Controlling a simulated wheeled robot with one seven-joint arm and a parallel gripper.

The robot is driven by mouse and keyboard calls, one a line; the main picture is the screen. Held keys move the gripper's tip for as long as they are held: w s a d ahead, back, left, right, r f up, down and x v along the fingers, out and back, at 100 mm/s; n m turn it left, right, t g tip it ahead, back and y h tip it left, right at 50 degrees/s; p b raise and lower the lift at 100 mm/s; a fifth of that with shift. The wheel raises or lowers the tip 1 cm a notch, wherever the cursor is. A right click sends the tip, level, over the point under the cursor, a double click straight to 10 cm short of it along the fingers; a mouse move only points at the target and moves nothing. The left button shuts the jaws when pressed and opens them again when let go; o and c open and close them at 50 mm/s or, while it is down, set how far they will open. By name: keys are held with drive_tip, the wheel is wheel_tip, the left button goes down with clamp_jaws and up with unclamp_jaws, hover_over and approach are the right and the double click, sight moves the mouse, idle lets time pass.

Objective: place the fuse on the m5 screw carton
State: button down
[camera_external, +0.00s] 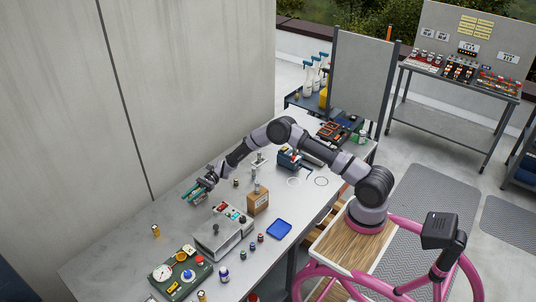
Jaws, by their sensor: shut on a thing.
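My gripper (193,192) is at the far left end of my outstretched arm, over the back part of the grey table near the wall. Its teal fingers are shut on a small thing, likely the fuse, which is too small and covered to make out. A brown cardboard carton (258,203), likely the m5 screw carton, stands upright near the table's middle, to the right of my gripper and apart from it. A small slim item stands at the carton's top; I cannot tell what it is.
A grey switch box (223,233) stands left of the carton, and a green gauge panel (180,275) lies farther front-left. A blue tray (279,229) and several small bottles are near the front edge. A small brass-coloured part (155,231) stands alone at left, with bare table around it.

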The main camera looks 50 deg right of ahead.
drive_tip(key=w+d+r+m+t+h, duration=0.3)
drive_tip(key=w+d+r+m+t, duration=0.2)
drive_tip(key=w+d+m+t, duration=0.45)
drive_tip(key=f, duration=0.3)
drive_tip(key=w+f+n+t, duration=0.1)
drive_tip(key=f, duration=0.2)
drive_tip(key=w+a+f+n, duration=0.1)
drive_tip(key=f, duration=0.3)
drive_tip(key=shift+t, duration=0.25)
drive_tip(key=c, duration=0.6)
unclamp_jaws()
drive_tip(key=shift+f, duration=0.15)
